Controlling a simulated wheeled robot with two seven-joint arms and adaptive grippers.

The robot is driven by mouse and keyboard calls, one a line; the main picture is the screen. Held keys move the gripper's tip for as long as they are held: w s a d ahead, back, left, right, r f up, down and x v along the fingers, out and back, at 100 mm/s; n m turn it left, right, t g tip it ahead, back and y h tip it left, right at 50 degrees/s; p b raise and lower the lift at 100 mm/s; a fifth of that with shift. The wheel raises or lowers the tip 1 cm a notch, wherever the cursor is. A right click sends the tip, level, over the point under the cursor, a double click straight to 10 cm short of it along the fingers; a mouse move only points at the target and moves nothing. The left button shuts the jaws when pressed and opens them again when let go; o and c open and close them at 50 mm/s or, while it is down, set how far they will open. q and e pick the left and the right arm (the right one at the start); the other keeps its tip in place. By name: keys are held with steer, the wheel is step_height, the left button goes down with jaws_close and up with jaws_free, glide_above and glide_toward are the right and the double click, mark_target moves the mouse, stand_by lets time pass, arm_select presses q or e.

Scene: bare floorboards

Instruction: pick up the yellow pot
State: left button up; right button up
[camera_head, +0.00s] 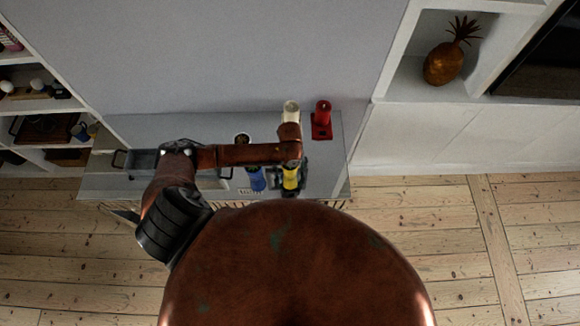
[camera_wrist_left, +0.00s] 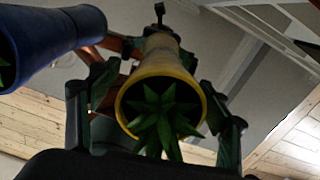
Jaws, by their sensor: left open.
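The yellow pot (camera_head: 290,178) stands near the front edge of the grey table. In the left wrist view the yellow pot (camera_wrist_left: 160,72) shows its round rim and a spiky green plant inside. My left gripper (camera_head: 290,171) is at the pot, partly hidden under its own wrist in the head view. In the left wrist view its two fingers (camera_wrist_left: 162,118) are apart, one on each side of the pot. I cannot tell whether either finger touches it. My right gripper is not in view.
A blue pot (camera_head: 256,179) stands close left of the yellow one; it also shows in the left wrist view (camera_wrist_left: 60,38). Behind are a cream item (camera_head: 291,108), a red item (camera_head: 322,118) and a dark-topped pot (camera_head: 242,138). A grey tray (camera_head: 143,159) lies left.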

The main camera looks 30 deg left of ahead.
arm_select(q)
steer(key=shift+f, duration=0.35)
steer(key=c, duration=0.6)
steer(key=shift+w+r, duration=0.1)
steer(key=c, duration=1.1)
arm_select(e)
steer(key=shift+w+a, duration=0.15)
arm_select(q)
steer(key=shift+r, duration=0.1)
